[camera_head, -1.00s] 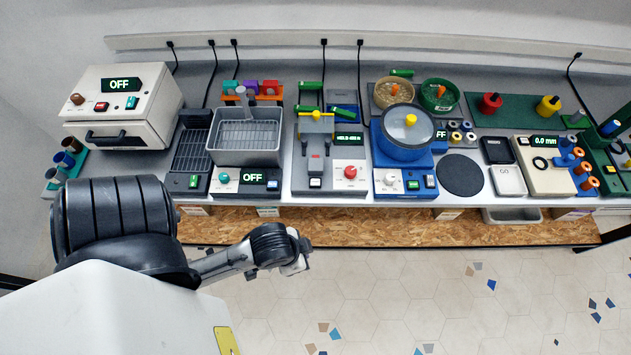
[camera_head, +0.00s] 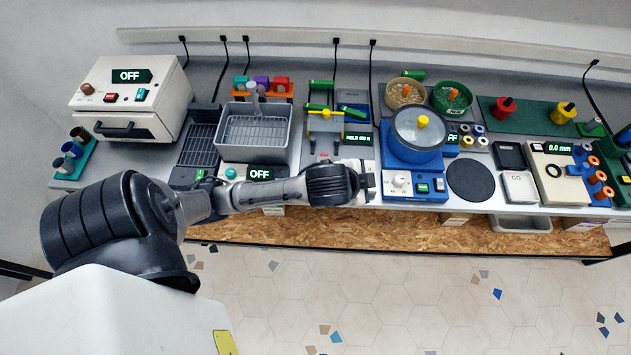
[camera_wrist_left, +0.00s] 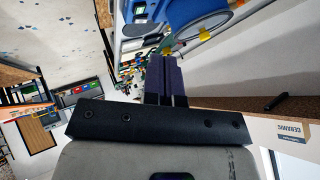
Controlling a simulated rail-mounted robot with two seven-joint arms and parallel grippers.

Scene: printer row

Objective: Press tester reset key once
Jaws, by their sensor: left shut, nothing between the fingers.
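The tester (camera_head: 324,128) stands in the middle of the bench, with a yellow clamp, green handles and a small lit display (camera_head: 358,139). Its front panel and keys are mostly hidden behind my left arm in the head view, so I cannot make out the reset key. My left gripper (camera_head: 368,181) is at the bench's front edge, over the tester's front right corner and beside the blue pot unit. Its dark fingers (camera_wrist_left: 167,78) are shut and empty in the left wrist view. Contact with the tester cannot be told. My right gripper is out of view.
The blue unit (camera_head: 411,170) with a lidded pot stands just right of my gripper. A grey basket bath (camera_head: 252,137) with an OFF display is left of the tester. A white oven (camera_head: 125,100) stands far left. The floor in front is clear.

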